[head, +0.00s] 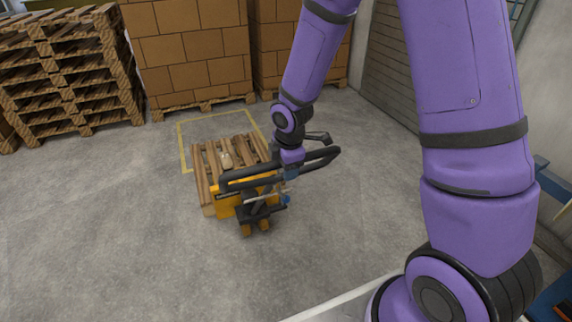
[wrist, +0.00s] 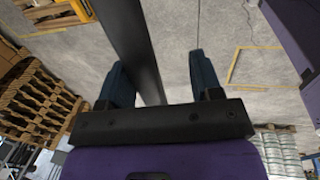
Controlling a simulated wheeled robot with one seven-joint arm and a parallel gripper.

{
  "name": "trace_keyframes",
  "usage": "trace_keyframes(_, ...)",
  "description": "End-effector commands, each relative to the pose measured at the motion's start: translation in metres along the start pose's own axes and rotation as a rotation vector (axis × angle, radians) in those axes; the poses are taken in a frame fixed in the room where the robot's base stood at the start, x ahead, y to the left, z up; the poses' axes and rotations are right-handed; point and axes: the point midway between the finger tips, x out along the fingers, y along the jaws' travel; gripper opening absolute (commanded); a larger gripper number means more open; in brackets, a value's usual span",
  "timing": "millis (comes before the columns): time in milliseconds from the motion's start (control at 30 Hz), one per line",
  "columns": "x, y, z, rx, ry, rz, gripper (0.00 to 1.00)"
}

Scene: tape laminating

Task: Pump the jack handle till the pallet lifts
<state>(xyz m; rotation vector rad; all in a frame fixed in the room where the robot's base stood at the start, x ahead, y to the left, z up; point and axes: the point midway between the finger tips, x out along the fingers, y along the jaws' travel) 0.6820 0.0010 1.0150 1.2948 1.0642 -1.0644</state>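The pallet jack (head: 228,206) is yellow and black, with its forks hidden under a wooden pallet (head: 203,178). Its black loop handle (head: 322,158) stands out above the body, to the front and right. My gripper (head: 288,174) is at the handle; the arm partly hides the contact. In the wrist view a thick black bar (wrist: 135,45), seemingly part of the handle, runs between the two dark blue fingers of my gripper (wrist: 158,62). The fingers are apart. The bar lies near the left finger, with a gap to the right finger. I cannot tell whether the pallet is off the floor.
A yellow floor outline (head: 184,135) lies behind and around the pallet. Stacked empty pallets (head: 60,75) stand at the back left. Pallets of brown boxes (head: 190,50) stand behind. The grey floor (head: 110,220) to the left is clear.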

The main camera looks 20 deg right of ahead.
Motion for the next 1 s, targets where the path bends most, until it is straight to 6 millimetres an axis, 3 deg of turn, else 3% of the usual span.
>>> trace_keyframes(167, -0.012, 0.000, 0.000, 0.002, 0.001, 0.000, 0.55)
trace_keyframes(700, -0.095, 0.001, 0.001, 0.002, -0.001, 0.002, 0.55)
trace_keyframes(1000, -0.108, 0.000, 0.000, 0.000, 0.000, 0.000, 0.55)
